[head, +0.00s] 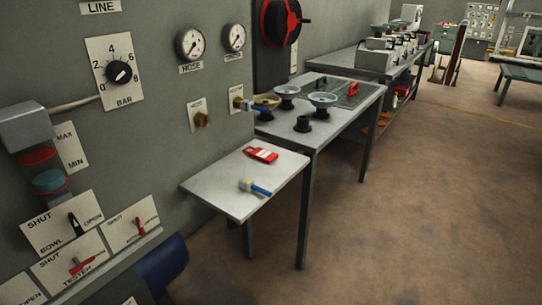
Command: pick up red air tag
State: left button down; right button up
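The red air tag (261,154) lies flat on the small grey side shelf (215,187), towards its back edge. It is red with a white label patch. A small tool with a blue handle and pale head (256,187) lies in front of it on the same shelf, apart from it. Neither of my grippers shows in the head view.
A grey table (355,106) behind the shelf holds several funnel-like bowls (323,100) and a green panel with a red handle (352,88). A panel wall (150,135) with gauges, a dial and levers rises on the left. Brown floor (420,210) at right is clear.

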aim_at(266, 157)
jog(key=z, duration=1.65)
jog(key=i, duration=1.35)
jog(key=u, duration=2.4)
